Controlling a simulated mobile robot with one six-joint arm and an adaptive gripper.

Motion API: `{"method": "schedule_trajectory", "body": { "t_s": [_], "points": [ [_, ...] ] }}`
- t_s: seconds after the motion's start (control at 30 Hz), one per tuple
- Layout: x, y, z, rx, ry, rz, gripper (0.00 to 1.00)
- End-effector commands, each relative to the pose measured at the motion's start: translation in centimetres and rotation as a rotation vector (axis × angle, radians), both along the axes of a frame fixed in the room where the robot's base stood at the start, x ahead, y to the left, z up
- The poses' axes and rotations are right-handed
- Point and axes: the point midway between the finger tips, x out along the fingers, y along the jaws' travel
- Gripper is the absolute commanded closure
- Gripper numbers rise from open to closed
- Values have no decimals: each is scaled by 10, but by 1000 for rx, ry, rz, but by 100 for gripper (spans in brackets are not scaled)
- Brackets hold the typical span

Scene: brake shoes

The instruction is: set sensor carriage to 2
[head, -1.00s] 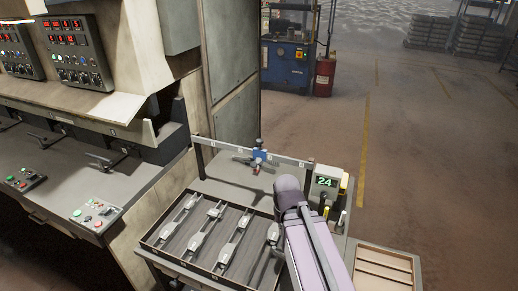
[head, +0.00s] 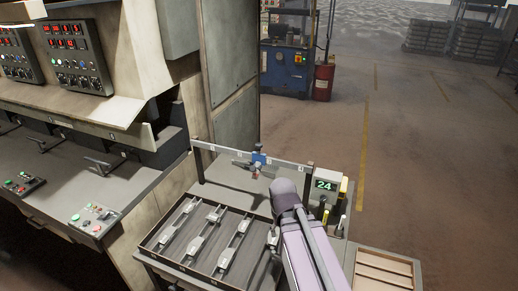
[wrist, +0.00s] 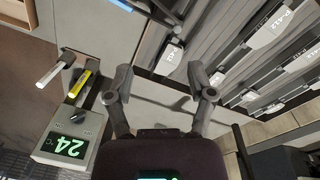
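The sensor carriage is a small blue block (head: 259,160) with a red-tipped part below it. It sits near the middle of a grey rail (head: 228,154) spanning the back of the work table. Small white labels mark the rail; their numbers are too small to read. My gripper's fingers are hidden behind my arm in the head view, to the right of and in front of the carriage. In the wrist view my gripper (wrist: 160,76) is open, with its fingers apart and nothing between them. The carriage does not show in the wrist view.
A display box reading 24 (head: 325,187) stands at the rail's right end, with yellow and white sticks beside it (wrist: 82,84). A tray (head: 160,236) of metal parts fills the table's front. A compartmented wooden box (head: 385,270) is at right. Bare tabletop lies beneath the rail.

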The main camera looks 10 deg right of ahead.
Motion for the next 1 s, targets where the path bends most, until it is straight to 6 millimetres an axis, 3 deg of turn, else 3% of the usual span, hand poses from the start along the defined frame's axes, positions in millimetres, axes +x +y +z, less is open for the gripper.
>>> {"method": "schedule_trajectory", "body": {
  "t_s": [0.27, 0.57, 0.77, 1.0],
  "points": [
    [52, -8, -7, -242, -99, -175, 22],
    [123, -3, 9, -531, -371, -396, 22],
    [170, 16, 30, -663, -622, -510, 22],
    [222, 59, 64, -741, -978, -605, 22]
  ]
}}
